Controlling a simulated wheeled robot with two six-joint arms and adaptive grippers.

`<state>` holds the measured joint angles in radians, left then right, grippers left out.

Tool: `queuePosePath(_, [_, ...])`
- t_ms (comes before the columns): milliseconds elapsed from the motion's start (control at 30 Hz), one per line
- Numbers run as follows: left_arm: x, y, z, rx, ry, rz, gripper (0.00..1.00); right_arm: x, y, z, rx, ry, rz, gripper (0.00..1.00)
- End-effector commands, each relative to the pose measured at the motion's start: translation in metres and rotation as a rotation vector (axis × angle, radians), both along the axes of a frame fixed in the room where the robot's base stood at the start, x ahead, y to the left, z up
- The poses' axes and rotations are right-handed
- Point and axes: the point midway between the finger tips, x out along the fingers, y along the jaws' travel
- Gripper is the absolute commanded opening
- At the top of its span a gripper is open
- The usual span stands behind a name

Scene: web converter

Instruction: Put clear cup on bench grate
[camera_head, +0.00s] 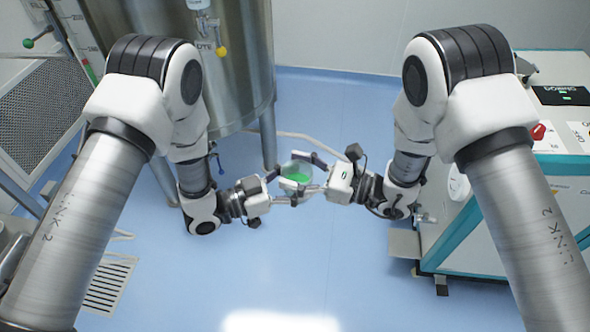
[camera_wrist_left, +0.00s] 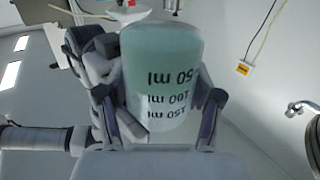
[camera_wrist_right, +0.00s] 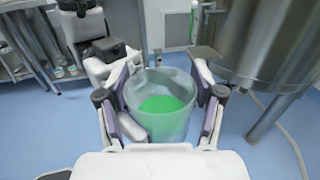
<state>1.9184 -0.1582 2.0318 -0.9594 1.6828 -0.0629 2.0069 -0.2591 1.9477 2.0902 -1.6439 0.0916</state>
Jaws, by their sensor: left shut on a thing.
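The clear cup (camera_head: 296,178) holds green liquid and is in mid-air between my two grippers. My left gripper (camera_head: 283,188) is shut on it from the left. In the left wrist view the cup (camera_wrist_left: 162,75) shows volume marks and sits between both fingers. My right gripper (camera_head: 308,175) reaches around the cup from the right with its fingers spread. In the right wrist view the cup (camera_wrist_right: 160,105) is between these fingers, which look slightly apart from its wall. I cannot pick out a bench grate for certain.
A large steel tank (camera_head: 225,70) stands behind the grippers, with a pale hose on the floor beside it. A white and teal cabinet (camera_head: 490,235) stands at the right. A slotted floor grate (camera_head: 108,285) lies at the lower left. The blue floor in front is clear.

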Motion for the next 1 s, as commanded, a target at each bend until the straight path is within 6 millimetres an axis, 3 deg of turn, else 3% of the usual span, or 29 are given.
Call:
queuePosePath(67, [0.002,0.0,0.0,0.001,-0.004,0.002,0.2,-0.003,0.001,-0.001,-0.001,0.003,0.01,0.28])
queuePosePath(100, [0.002,0.0,0.001,0.001,-0.004,0.002,0.79,-0.003,0.002,-0.001,-0.001,0.003,0.011,0.27])
queuePosePath(133, [0.002,0.0,0.001,0.001,-0.004,0.002,0.9,-0.003,0.002,-0.001,-0.001,0.003,0.011,0.27])
queuePosePath(167, [0.002,0.0,0.001,0.001,-0.004,0.002,0.95,-0.003,0.002,-0.001,-0.001,0.003,0.011,0.27])
queuePosePath(567, [-0.001,0.005,0.0,0.001,-0.002,0.003,0.95,-0.002,0.001,-0.001,0.0,0.002,0.008,0.27])
queuePosePath(667, [-0.007,0.019,0.0,0.0,0.0,0.006,0.95,-0.002,0.001,-0.001,0.0,0.002,0.008,0.27])
queuePosePath(1000, [-0.043,0.091,0.0,-0.002,-0.001,0.009,0.95,-0.002,0.001,-0.001,0.0,0.002,0.007,0.27])
